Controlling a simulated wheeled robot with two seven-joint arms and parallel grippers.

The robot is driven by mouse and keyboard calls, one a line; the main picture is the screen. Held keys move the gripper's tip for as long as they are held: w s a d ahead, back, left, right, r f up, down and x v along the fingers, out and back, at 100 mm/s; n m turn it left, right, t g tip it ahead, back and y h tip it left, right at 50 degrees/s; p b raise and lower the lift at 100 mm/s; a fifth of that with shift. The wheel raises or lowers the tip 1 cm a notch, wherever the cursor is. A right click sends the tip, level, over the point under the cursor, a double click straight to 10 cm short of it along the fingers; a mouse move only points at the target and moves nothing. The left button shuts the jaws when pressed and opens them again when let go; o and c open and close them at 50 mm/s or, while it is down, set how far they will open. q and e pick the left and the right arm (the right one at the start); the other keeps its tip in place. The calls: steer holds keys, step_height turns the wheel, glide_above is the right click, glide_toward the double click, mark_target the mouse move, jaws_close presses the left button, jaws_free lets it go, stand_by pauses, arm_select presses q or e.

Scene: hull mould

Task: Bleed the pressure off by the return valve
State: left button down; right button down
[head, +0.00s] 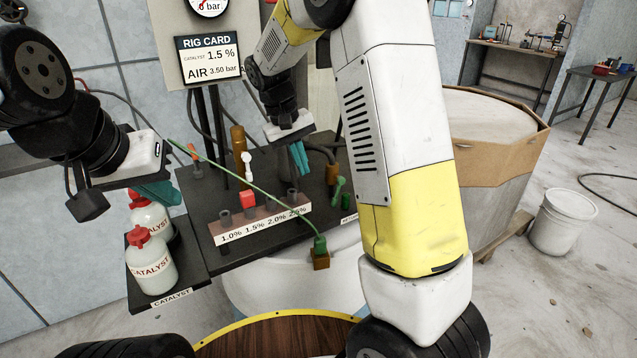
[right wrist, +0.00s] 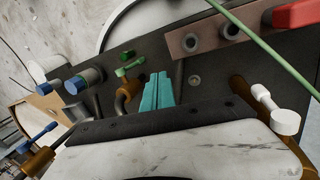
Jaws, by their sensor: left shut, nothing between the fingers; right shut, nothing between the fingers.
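The valve with a green handle (head: 340,188) stands at the right side of the dark panel (head: 215,255). A partly hidden label (head: 349,219) starting "RETU" is below it. In the right wrist view the green handle (right wrist: 130,68) sits on a brown pipe, just left of the fingertips. My right gripper (head: 300,158) is shut and empty above the panel, behind and left of the green handle; its teal fingers also show in the right wrist view (right wrist: 158,90). My left gripper (head: 160,191) is shut and empty above the catalyst bottles. The gauge (head: 210,5) is cut off at the top.
A white-handled valve (head: 248,163) on a brown pipe and a red block (head: 246,198) are on the panel. A thin green line (head: 245,185) crosses it to a brass block (head: 320,259). Catalyst bottles (head: 152,264) stand left. My right arm hides the panel's right end.

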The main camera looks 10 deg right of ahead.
glide_toward(329, 207)
steer(key=f, duration=0.1)
steer(key=a+f, duration=0.1)
steer(key=f, duration=0.2)
steer(key=shift+s+a+f, duration=0.15)
steer(key=shift+s+a, duration=0.15)
steer(key=shift+a, duration=0.1)
steer(key=shift+w+d+f, duration=0.1)
steer(key=shift+d, duration=0.5)
steer(key=shift+w+d+f, duration=0.1)
steer(key=shift+d, duration=0.5)
steer(key=shift+w+d+f, duration=0.1)
steer(key=shift+d+f, duration=0.05)
steer(key=shift+d, duration=0.35)
steer(key=shift+w+d+f, duration=0.25)
steer(key=shift+d+f, duration=0.35)
steer(key=shift+a, duration=0.1)
